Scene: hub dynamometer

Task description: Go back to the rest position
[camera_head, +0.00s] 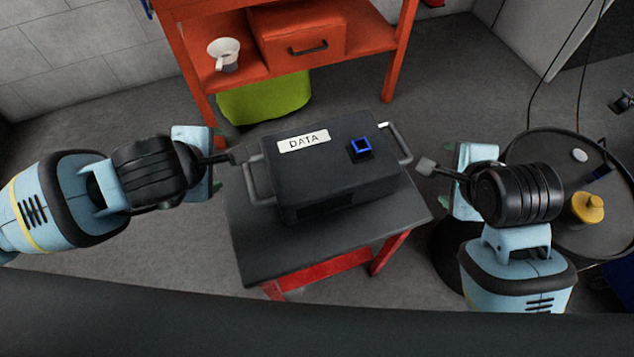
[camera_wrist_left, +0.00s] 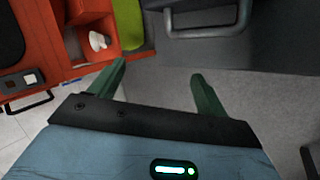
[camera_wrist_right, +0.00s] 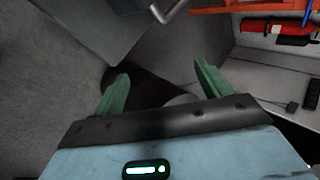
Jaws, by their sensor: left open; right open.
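A dark box labelled DATA (camera_head: 330,165) with a handle on each side sits on a small table with a grey top (camera_head: 245,245) and red legs. A blue square part (camera_head: 361,147) is on the box's top. My left gripper (camera_head: 222,160) is open and empty, left of the box and close to its left handle (camera_head: 258,182). It also shows open in the left wrist view (camera_wrist_left: 158,82). My right gripper (camera_head: 450,172) is open and empty, right of the box and apart from its right handle (camera_head: 399,146). It also shows open in the right wrist view (camera_wrist_right: 160,85).
A red shelf unit (camera_head: 200,85) stands behind, with a white cup (camera_head: 224,53) on it and a green bin (camera_head: 265,98) below. A round dark table (camera_head: 540,150) at the right holds a yellow object (camera_head: 587,207). Floor (camera_head: 90,240) is clear at the left.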

